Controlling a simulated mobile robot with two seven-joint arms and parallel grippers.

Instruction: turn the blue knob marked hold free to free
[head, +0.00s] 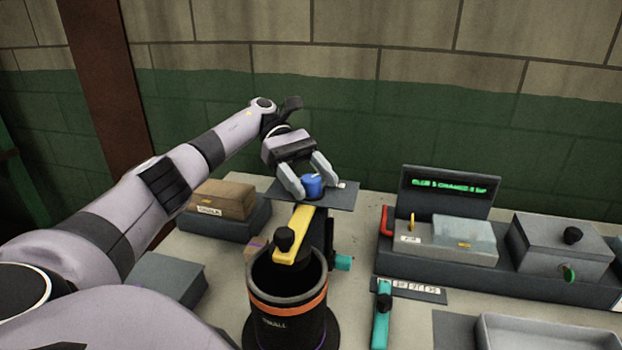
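The blue knob (313,185) stands on a dark plate (338,196) behind the black cylinder at the middle of the bench. My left gripper (310,188) reaches in from the left and above, its two light grey fingers spread apart, one on each side of the knob. I cannot tell whether the fingers touch it. A small white label shows on the plate to the right of the knob; its words are too small to read. The knob's pointer direction is not clear. My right gripper is not in view.
A black cylinder (288,320) with an orange band and a yellow arm (300,236) stand in front of the plate. A brown box (223,199) is at left. A display unit (445,190), a grey box (562,244) and a teal lever (382,312) are at right.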

